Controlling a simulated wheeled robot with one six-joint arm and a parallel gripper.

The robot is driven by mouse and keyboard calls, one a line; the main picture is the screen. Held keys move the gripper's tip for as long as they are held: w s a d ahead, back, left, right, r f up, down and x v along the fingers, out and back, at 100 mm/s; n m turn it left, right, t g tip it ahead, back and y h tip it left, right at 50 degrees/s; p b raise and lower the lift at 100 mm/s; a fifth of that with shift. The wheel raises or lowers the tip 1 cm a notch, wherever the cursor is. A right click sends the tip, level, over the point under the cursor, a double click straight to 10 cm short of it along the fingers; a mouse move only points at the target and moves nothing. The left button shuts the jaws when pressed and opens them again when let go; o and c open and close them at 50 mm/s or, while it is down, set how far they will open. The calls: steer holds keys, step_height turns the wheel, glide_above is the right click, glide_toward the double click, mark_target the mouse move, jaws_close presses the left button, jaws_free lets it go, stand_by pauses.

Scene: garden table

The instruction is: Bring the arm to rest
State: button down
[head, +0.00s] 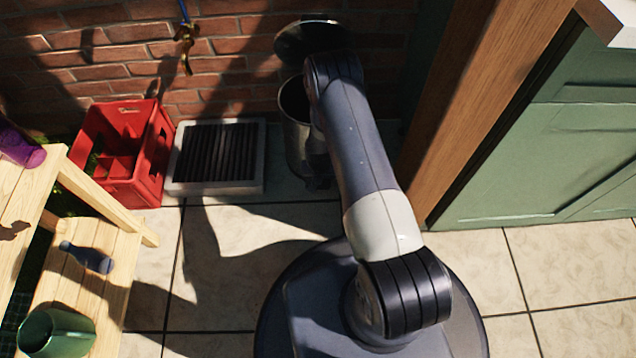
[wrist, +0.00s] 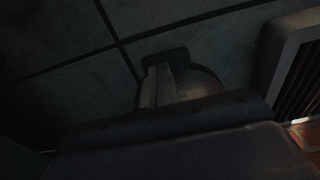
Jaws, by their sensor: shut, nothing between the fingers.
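My arm reaches up the picture in the head view and bends at the elbow in front of the metal bin (head: 297,150). The bin's round lid (head: 305,38) stands raised against the brick wall. In the head view the forearm and gripper are mostly hidden behind the upper arm.
A red crate (head: 163,165) and a floor grate (head: 255,178) stand left of the bin. A wooden post (head: 490,90) and green cabinet (head: 560,160) are on the right. A wooden bench (head: 112,285) at left holds a green mug (head: 50,338) and dark bottle (head: 88,258).

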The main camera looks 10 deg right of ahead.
steer(key=shift+f, duration=0.1)
stand_by(0.4)
steer(key=f+b, duration=0.1)
steer(key=f, duration=0.1)
steer(key=f+b, duration=0.1)
steer(key=f, duration=0.1)
steer(key=f+b, duration=0.1)
steer(key=f, duration=0.1)
steer(key=shift+w+d, duration=0.1)
steer(key=shift+w, duration=0.15)
steer(key=w, duration=0.1)
steer(key=w+r, duration=0.1)
steer(key=w+r+b, duration=0.1)
steer(key=shift+w+d, duration=0.15)
steer(key=shift+d, duration=0.15)
steer(key=shift+r+p, duration=0.6)
steer(key=shift+r, duration=0.3)
steer(key=shift+s+r+p, duration=0.2)
steer(key=shift+r+p, duration=0.1)
steer(key=shift+r, duration=0.3)
steer(key=shift+f, duration=0.1)
